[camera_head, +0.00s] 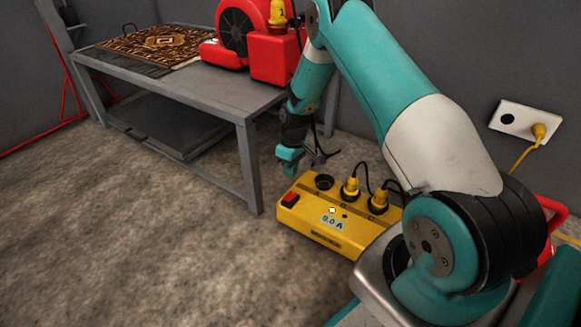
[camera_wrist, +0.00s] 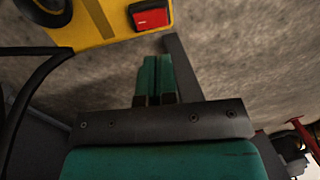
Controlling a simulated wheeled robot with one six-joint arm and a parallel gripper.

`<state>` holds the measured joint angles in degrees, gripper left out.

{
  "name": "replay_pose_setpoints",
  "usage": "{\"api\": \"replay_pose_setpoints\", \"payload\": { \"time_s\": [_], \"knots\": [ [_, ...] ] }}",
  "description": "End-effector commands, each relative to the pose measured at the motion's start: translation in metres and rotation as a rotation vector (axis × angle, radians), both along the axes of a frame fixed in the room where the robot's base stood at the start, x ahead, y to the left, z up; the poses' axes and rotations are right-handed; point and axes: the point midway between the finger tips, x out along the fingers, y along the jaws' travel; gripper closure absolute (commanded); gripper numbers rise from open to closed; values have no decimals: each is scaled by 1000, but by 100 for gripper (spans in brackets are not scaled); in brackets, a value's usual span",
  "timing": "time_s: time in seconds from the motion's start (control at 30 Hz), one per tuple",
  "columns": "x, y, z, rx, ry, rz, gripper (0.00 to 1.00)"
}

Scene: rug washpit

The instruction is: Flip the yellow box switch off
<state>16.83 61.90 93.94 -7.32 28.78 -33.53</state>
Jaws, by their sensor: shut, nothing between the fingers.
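The yellow box (camera_head: 322,226) sits on the floor in front of my base. A red rocker switch (camera_head: 290,199) is at its left end. Beside the switch are an empty black socket and two yellow plugs with black cables. My gripper (camera_head: 291,158) is shut and empty, pointing down just behind the switch end of the box, apart from the switch. In the wrist view the fingers (camera_wrist: 154,78) are together, and the red switch (camera_wrist: 151,16) shows above them at the corner of the yellow box (camera_wrist: 100,22). I cannot tell which way the switch is tipped.
A grey metal table (camera_head: 190,95) stands behind and to the left, with a patterned rug (camera_head: 158,45) and a red blower (camera_head: 262,50) on it. A wall outlet (camera_head: 520,118) with a yellow plug is at the right. The floor left of the box is clear.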

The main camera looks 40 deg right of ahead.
Motion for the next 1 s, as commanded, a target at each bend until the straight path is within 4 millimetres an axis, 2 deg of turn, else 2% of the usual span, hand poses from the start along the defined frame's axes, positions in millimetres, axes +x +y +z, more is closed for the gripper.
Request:
{"api": "replay_pose_setpoints", "payload": {
  "time_s": [0.03,0.2,0.4,0.83,1.0],
  "knots": [
    [-1,2,-19,0,1,0,100],
    [-2,7,-57,0,1,1,100],
    [-4,11,-85,0,0,1,100],
    [-4,12,-87,-2,-1,0,100],
    [-5,14,-92,-57,-19,-2,100]
  ]
}}
